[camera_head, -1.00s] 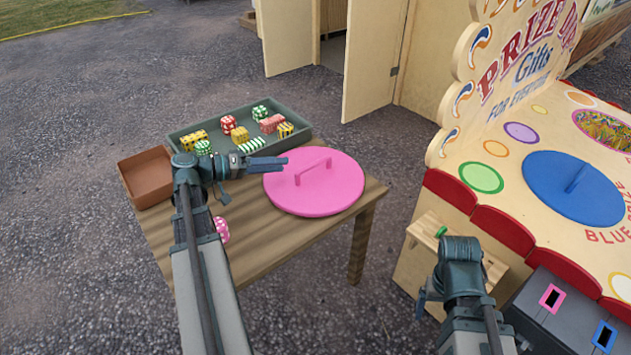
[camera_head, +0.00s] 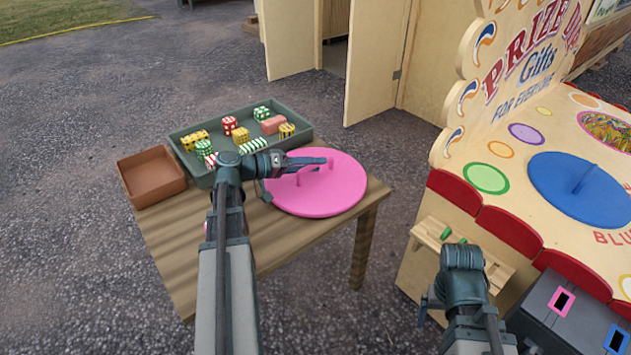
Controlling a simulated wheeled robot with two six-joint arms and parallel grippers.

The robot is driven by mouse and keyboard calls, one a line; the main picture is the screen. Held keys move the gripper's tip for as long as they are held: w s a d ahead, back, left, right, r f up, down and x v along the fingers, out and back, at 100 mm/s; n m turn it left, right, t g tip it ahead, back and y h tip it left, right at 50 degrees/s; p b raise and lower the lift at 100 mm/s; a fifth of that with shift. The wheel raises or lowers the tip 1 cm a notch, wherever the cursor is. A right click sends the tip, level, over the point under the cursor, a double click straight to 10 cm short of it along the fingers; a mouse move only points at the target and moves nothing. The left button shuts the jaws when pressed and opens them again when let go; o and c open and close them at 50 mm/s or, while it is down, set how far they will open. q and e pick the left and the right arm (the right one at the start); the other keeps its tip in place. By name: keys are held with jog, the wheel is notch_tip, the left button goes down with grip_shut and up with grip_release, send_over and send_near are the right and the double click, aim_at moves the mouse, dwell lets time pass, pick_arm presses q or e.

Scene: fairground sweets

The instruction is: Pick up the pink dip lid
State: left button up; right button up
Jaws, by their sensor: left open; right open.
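The pink dip lid (camera_head: 335,196) is a flat round disc with a raised bar handle (camera_head: 312,169) on top. It lies on the wooden table, near its right end. My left gripper (camera_head: 312,165) is open, with its fingers over the lid at the handle. Whether the fingers touch the handle I cannot tell, and part of the handle and the lid's left edge are hidden behind the gripper. My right gripper (camera_head: 430,306) hangs low at the lower right, apart from the lid, in front of the booth.
A grey-green tray (camera_head: 306,136) with several patterned wrapped sweets stands behind the gripper. An empty brown box (camera_head: 152,178) is at the table's left. The wooden table (camera_head: 300,235) is bare at the front. A booth with a blue lid (camera_head: 575,195) stands at right.

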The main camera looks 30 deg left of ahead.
pick_arm(q)
jog(key=shift+w+d+f, duration=0.1)
jog(key=shift+w+d, duration=0.15)
jog(key=shift+w, duration=0.05)
grip_shut()
dwell(1.2)
